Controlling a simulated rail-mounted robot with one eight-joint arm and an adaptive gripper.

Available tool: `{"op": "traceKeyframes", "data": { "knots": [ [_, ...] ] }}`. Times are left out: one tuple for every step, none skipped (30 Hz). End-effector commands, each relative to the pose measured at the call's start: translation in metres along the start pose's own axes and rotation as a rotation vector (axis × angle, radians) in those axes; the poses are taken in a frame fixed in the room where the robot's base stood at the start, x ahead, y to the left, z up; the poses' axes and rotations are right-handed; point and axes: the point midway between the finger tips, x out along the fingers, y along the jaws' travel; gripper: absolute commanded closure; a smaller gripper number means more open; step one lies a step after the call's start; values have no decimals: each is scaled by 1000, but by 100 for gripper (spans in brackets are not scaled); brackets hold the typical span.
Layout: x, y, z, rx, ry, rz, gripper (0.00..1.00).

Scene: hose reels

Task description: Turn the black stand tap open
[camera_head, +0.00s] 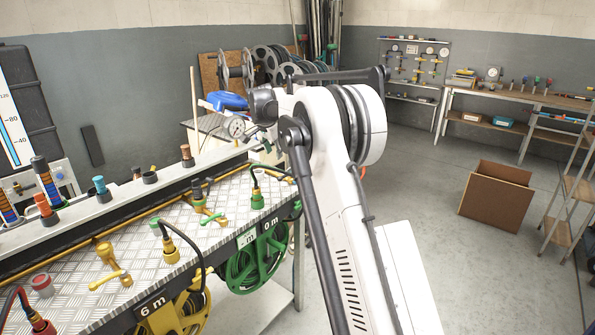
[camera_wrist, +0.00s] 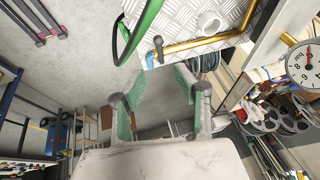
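My gripper (camera_wrist: 161,73) is open, with its two green-padded fingers apart and nothing between them. In the wrist view, a brass pipe or tap body (camera_wrist: 205,44) ends in a dark lever (camera_wrist: 158,48), just beyond the fingertips and apart from them. It may be the black stand tap, but I cannot tell for sure. In the head view my arm's end is over the far right end of the bench, and the fingers are hard to make out. A yellow-lever tap (camera_head: 113,265) and a green-lever tap (camera_head: 214,218) stand nearer on the bench.
A green-collared hose (camera_head: 257,190) arches close to my gripper; a green hose (camera_wrist: 140,30) shows in the wrist view. A pressure gauge (camera_head: 237,127) stands behind. Green (camera_head: 258,262) and yellow (camera_head: 185,318) reels hang under the bench (camera_head: 140,250). Floor to the right is open, with a cardboard box (camera_head: 496,196).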

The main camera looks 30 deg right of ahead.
Motion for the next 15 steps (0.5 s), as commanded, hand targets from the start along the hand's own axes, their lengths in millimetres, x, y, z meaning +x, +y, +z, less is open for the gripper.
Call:
{"op": "traceKeyframes", "data": {
  "knots": [
    [6, -2, -2, 10, 0, 4, 69],
    [8, -2, -3, 15, 1, 5, 69],
    [10, -3, -4, 20, 1, 7, 69],
    [12, -3, -4, 22, 1, 8, 69],
    [14, -3, -4, 24, 1, 9, 69],
    [17, -3, -4, 25, 1, 9, 69],
    [19, -3, -4, 25, 2, 9, 69],
    [21, -3, -4, 26, 2, 9, 69],
    [26, -3, -4, 25, 2, 9, 69],
    [29, -3, -4, 25, 2, 9, 69],
    [34, -3, -4, 25, 2, 9, 69],
    [40, -3, -4, 26, 2, 9, 69],
    [46, -3, -4, 26, 2, 9, 69],
    [51, -3, -4, 26, 2, 9, 69],
    [59, -3, -5, 26, 2, 9, 69]
  ]
}}
